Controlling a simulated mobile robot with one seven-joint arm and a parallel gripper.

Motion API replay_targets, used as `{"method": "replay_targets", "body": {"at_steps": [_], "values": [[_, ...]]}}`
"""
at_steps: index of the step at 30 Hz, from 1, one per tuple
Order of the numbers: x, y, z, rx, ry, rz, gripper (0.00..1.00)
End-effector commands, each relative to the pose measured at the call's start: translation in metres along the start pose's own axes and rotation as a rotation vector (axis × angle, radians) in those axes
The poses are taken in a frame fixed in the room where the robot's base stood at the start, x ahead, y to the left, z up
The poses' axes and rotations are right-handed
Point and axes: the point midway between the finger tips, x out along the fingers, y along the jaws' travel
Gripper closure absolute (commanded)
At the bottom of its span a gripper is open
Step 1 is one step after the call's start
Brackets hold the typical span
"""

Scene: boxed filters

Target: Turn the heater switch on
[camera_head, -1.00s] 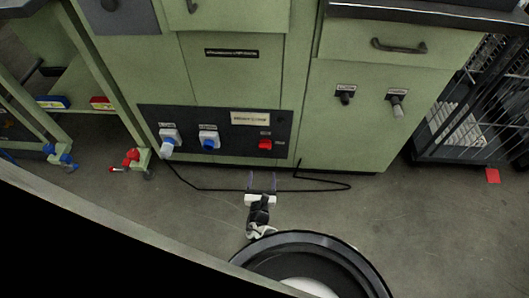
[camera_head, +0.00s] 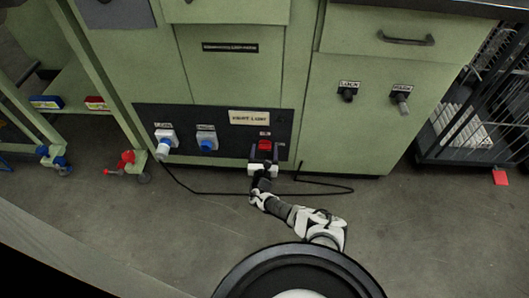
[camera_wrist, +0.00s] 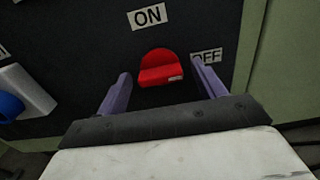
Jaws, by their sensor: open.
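The red heater switch (camera_head: 265,146) sits at the right end of the dark panel (camera_head: 187,117) low on the green cabinet. In the wrist view the red switch (camera_wrist: 160,68) has an ON label (camera_wrist: 147,16) above it and a partly covered OFF label (camera_wrist: 207,56) to its right. My gripper (camera_wrist: 160,84) is open, with one purple finger on each side of the switch. The right finger covers part of the OFF label. I cannot tell whether either finger touches the switch. In the head view my gripper (camera_head: 265,155) is at the panel, just at the switch.
Two socket units with blue parts, one (camera_head: 165,143) and another (camera_head: 207,140), sit left on the panel. A black cable (camera_head: 215,192) lies on the floor below. Two black knobs (camera_head: 347,95) (camera_head: 402,103) are on the right cabinet door. Open floor lies in front.

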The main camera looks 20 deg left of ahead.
Motion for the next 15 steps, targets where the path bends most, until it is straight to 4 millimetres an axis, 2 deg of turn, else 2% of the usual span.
{"method": "replay_targets", "body": {"at_steps": [5, 15], "values": [[0.0001, -0.0003, 0.0003, 0.0, 0.0, 0.0, 0.31], [-0.0002, -0.0004, 0.0002, 0.0, 0.0, 0.0, 0.75]]}}
